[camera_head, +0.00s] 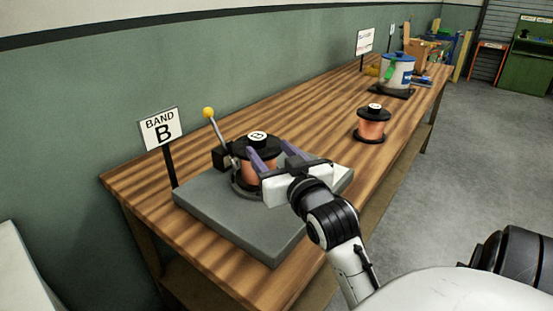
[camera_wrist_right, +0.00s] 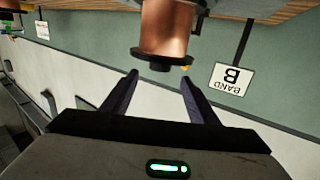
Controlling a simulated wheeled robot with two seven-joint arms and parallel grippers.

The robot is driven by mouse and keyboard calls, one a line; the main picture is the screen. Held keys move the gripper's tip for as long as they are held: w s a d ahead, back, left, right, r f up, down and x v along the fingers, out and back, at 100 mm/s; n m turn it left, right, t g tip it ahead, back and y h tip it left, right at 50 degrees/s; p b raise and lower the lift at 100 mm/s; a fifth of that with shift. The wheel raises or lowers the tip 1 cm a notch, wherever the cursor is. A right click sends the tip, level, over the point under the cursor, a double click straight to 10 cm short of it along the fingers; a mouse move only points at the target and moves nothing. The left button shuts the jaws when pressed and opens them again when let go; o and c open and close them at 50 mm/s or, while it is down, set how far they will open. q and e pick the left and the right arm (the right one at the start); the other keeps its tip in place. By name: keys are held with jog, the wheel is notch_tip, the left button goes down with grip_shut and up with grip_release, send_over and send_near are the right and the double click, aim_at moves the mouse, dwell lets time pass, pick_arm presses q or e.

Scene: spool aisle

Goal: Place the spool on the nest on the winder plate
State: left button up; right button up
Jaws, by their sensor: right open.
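A copper-wound spool (camera_head: 250,166) with black flanges and a white label on top stands upright on the grey winder plate (camera_head: 262,238). A dark ring-shaped nest (camera_head: 236,188) shows at its foot; my gripper hides part of the base, so exact seating cannot be told. My right gripper (camera_head: 267,147) is open, its two purple-grey fingers at the near right side of the spool. In the right wrist view, which is upside down, the spool (camera_wrist_right: 165,35) lies just beyond the open fingertips (camera_wrist_right: 159,72), apart from them. My left gripper is not in view.
A lever with a yellow knob (camera_head: 208,113) and a "BAND B" sign (camera_head: 161,128) stand behind the plate. A second copper spool (camera_head: 371,130) stands farther along the wooden table (camera_head: 310,115). A white pot (camera_head: 396,74) is beyond it. The table between the plate and second spool is clear.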

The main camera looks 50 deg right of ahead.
jog(key=shift+v, duration=1.7)
